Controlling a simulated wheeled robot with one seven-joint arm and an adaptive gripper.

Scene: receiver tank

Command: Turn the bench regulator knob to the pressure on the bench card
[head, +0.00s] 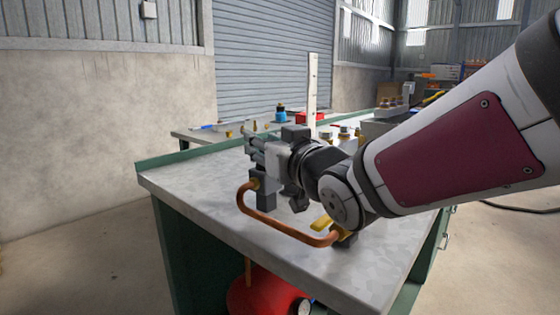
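My gripper (254,148) is above the bench (200,182), pointing to the left. Its fingers are small and partly overlapped here, so I cannot tell how far apart they are or whether they touch anything. Dark grey blocks (265,186) with a brass fitting stand below and beside it, joined to a copper pipe (285,229) that bends along the bench front. They look like part of the regulator assembly. The pipe's right end is by a yellow valve handle (322,222). The regulator knob cannot be made out; my gripper and wrist cover much of that area. No readable bench card or pressure figure shows.
A red tank (262,292) with a round gauge (304,307) sits under the bench. Behind stands a second table with a white upright post (312,90), a red box (311,118), a blue-topped item (280,114) and brass fittings. The bench's left part is bare.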

